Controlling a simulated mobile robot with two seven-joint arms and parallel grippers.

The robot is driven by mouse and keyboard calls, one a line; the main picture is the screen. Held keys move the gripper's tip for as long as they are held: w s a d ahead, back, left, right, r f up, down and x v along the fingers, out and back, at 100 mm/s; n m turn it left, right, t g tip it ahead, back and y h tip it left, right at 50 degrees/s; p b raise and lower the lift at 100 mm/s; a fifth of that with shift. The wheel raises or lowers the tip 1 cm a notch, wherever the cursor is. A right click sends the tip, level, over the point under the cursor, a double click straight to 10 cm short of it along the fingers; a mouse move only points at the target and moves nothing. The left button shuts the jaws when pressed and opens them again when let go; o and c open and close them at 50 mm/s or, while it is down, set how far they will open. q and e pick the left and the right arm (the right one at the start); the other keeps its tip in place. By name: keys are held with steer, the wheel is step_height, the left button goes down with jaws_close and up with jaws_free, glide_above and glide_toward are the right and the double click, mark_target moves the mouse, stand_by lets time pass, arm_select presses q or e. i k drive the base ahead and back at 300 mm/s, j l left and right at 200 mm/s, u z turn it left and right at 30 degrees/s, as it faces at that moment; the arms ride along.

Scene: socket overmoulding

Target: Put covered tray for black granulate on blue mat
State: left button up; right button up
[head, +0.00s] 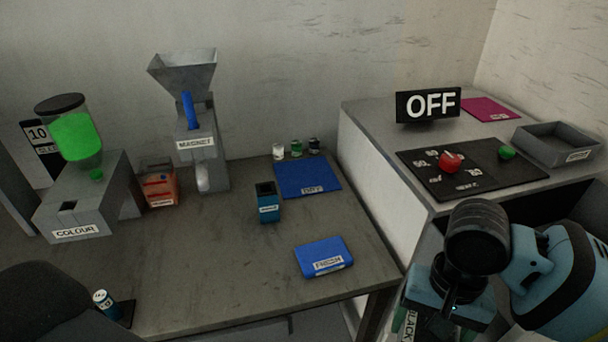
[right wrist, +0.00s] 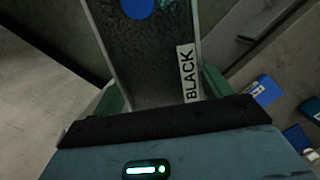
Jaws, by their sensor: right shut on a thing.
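The covered tray for black granulate (right wrist: 145,60) is between the fingers of my right gripper (right wrist: 160,92). It has a dark speckled top, a blue dot and a white BLACK label. In the head view my right gripper (head: 447,300) is at the lower right, off the table's right edge; only a bit of the tray with its label (head: 411,325) shows below it. The flat blue mat (head: 301,172) lies at the table's back right, with a label on its front part, and looks empty. My left gripper is not in view.
A blue FRESH block (head: 323,257) lies near the table's front right. A small blue container (head: 267,203) stands left of the mat, several small jars (head: 297,148) behind it. The grey cabinet (head: 375,145) rises on the right. The front middle of the table is clear.

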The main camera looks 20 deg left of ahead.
mark_target(301, 185)
steer(key=j+u, duration=0.1)
steer(key=u, duration=1.35)
steer(key=i+j, duration=0.3)
steer(key=i, duration=0.15)
